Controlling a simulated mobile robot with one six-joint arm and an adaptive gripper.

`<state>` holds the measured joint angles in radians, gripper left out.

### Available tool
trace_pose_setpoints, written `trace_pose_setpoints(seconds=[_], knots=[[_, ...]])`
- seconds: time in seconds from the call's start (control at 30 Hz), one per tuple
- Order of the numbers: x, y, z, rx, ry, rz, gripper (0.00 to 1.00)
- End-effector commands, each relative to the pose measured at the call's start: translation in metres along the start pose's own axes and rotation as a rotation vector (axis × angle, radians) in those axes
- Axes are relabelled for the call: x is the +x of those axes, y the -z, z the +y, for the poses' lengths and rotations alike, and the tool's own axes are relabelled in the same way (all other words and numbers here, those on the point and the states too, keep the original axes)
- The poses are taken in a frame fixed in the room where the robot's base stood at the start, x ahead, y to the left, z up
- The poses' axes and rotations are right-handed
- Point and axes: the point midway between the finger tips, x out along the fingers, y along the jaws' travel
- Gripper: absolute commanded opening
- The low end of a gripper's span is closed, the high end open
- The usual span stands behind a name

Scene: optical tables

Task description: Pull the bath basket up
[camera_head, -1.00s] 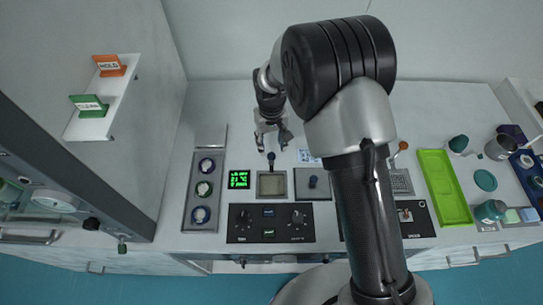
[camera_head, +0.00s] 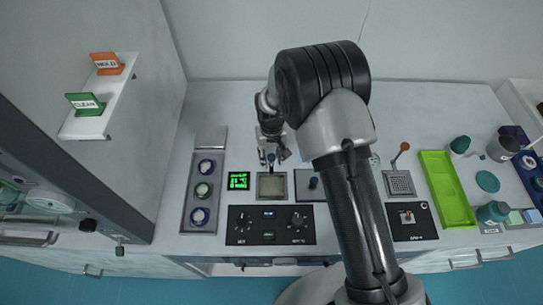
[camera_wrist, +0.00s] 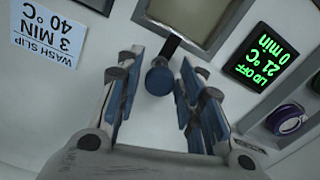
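The bath (camera_head: 271,186) is a small grey square well in the bench; it also shows at the top of the wrist view (camera_wrist: 192,14). The basket's handle has a dark stem (camera_wrist: 172,45) and a round blue knob (camera_wrist: 159,80), rising at the bath's edge. My gripper (camera_wrist: 161,62) is open, its blue-padded fingers on either side of the knob, with gaps visible. In the head view my gripper (camera_head: 272,154) is over the back of the bath, partly covering the knob. The basket inside the bath is not clearly visible.
A green display (camera_wrist: 262,55) reads lid off, 21 °C, 0 min. A grey lid plate with a dark knob (camera_head: 313,183) lies right of the bath. A control panel (camera_head: 270,225) is in front. A wash slip (camera_wrist: 48,35) lies nearby.

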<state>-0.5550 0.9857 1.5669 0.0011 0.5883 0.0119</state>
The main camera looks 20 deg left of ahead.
Motion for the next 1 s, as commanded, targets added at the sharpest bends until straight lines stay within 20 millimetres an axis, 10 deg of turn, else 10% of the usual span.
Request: trace_pose_setpoints(seconds=[0.47,1.0], knots=[[0.000,0.000,0.000,0.000,0.000,0.000,0.00],[-0.020,0.001,0.000,0.000,0.000,0.001,0.00]])
